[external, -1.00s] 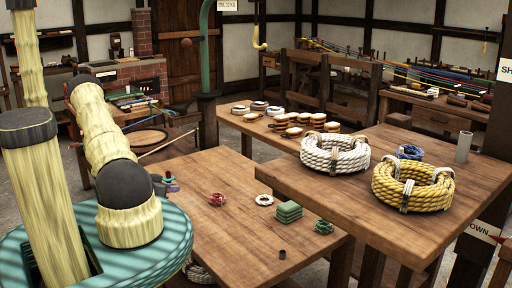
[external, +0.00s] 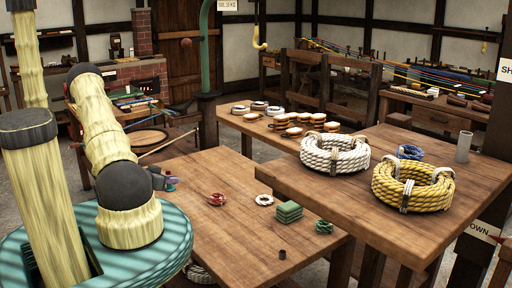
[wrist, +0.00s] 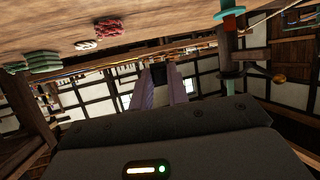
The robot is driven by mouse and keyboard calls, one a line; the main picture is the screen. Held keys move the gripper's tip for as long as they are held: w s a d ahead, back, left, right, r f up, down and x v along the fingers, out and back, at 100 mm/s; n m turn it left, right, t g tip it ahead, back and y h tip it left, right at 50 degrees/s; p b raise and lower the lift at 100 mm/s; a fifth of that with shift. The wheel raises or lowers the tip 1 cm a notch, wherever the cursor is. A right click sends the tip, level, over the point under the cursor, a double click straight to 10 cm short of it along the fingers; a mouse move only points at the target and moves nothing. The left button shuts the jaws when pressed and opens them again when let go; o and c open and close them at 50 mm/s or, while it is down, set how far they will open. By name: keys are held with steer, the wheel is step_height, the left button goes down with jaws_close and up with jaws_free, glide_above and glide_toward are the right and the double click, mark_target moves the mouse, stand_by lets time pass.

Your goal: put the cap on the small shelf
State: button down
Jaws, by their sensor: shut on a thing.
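My gripper (external: 168,181) shows just right of my black wrist joint, over the left edge of the near table (external: 205,240). In the wrist view its two purple-grey fingers (wrist: 164,88) are close together, with a small dark thing (wrist: 158,72) between their tips. I cannot tell whether this is the cap. A small teal and red thing (external: 171,187) shows at the fingertips in the external view; I cannot tell whether it is held or stands behind them. I cannot pick out the small shelf for certain in either view.
The near table bears a red rope bundle (external: 216,199), a white ring (external: 264,200), a green stack (external: 289,212), a green bundle (external: 323,227) and a small dark cylinder (external: 282,254). White (external: 335,155) and yellow (external: 412,187) rope coils lie on the raised table. A green post (external: 207,50) stands behind.

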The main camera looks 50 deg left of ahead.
steer(key=w+d+r+m+g+h+p, duration=0.1)
steer(key=w+d+r+m+h+p, duration=0.9)
steer(key=w+d+r, duration=1.15)
steer(key=d+r+m+g+h+p, duration=0.2)
steer(key=d+r, duration=0.3)
steer(key=d, duration=0.7)
steer(key=w+d+r+m+g+h+p, duration=0.1)
steer(key=d+r, duration=0.5)
steer(key=d, duration=0.6)
steer(key=d+r+m+g+h+p, duration=0.4)
steer(key=d+r+m+g, duration=0.1)
steer(key=d, duration=0.7)
steer(key=shift+w+r, duration=0.35)
steer(key=shift+r, duration=0.05)
steer(key=shift+f+p, duration=0.75)
steer(key=shift+f, duration=2.15)
